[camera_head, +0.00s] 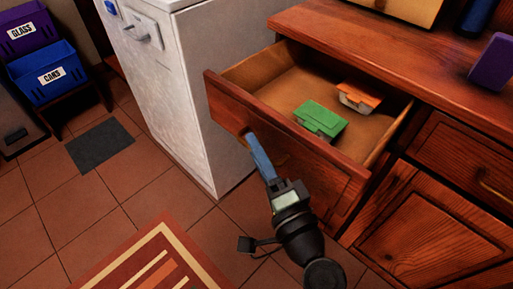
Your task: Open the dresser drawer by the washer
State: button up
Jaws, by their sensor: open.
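The dresser (440,75) is dark reddish wood and stands on the right. Its drawer (222,104) beside the white washer (165,90) is pulled well out, and its inside shows. A green box (320,119) and an orange and white box (359,97) lie in it. My gripper (256,143) is at the outer face of the drawer front, its blue fingers pointing up toward the upper left part of the front. It is open and holds nothing that I can see. Whether the fingers touch the front or a handle is unclear, as the handle is hidden.
Another drawer with a brass handle (494,194) and a cupboard door (440,240) are shut at right. Blue and purple bins (48,75) stand at left. A striped rug (160,262) lies in front.

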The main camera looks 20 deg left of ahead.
jog(key=r+p+v, duration=0.1)
jog(key=v, duration=1.1)
jog(key=shift+f, duration=0.5)
jog(key=shift+s+d, duration=0.1)
